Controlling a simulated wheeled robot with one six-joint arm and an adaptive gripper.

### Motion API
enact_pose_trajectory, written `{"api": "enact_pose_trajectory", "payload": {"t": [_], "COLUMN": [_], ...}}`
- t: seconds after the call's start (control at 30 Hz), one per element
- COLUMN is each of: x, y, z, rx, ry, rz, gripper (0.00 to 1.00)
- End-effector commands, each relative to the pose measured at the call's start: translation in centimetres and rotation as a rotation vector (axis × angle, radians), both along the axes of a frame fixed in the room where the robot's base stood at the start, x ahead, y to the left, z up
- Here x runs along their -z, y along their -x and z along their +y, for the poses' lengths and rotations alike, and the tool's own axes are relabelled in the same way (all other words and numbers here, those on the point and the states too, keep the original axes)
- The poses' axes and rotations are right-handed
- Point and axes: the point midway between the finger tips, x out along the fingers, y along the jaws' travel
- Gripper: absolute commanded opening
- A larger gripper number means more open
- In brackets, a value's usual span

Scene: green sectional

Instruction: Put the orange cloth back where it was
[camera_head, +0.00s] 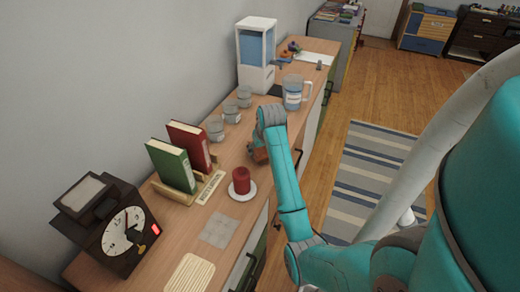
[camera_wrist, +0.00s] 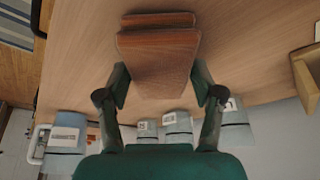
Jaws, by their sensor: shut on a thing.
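The orange-brown folded cloth (camera_wrist: 158,58) is between the two fingers of my gripper (camera_wrist: 160,82) in the wrist view, with folded layers at its far end. In the head view only a small part of the cloth (camera_head: 259,155) shows, as my arm hides much of it. My gripper (camera_head: 262,146) is shut on it, over the wooden counter (camera_head: 234,156). I cannot tell whether the cloth touches the counter.
A red candle (camera_head: 241,180) on a white saucer stands nearer than the cloth. Green and red books (camera_head: 172,165) stand left in a wooden holder. Grey canisters (camera_head: 232,113) line the wall; a labelled jug (camera_head: 293,92) stands behind. A flat grey square (camera_head: 219,229) lies in front.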

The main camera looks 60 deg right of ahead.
Motion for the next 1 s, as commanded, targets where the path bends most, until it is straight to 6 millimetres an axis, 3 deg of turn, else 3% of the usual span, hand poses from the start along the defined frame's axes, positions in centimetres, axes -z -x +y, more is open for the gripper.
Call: {"api": "enact_pose_trajectory", "payload": {"t": [0.37,0.4,0.5,0.83,1.0], "x": [0.6,0.6,0.6,0.5,-0.7], "y": [0.0,0.0,0.0,0.0,-0.7], "z": [0.0,0.0,0.0,0.0,-0.2], "rx": [0.000,0.000,0.000,0.000,-0.001], "ry": [0.001,0.001,0.001,0.001,0.003], "rz": [-0.001,-0.001,-0.001,-0.002,-0.003], "gripper": [0.39,0.69,0.92,0.92,0.92]}}
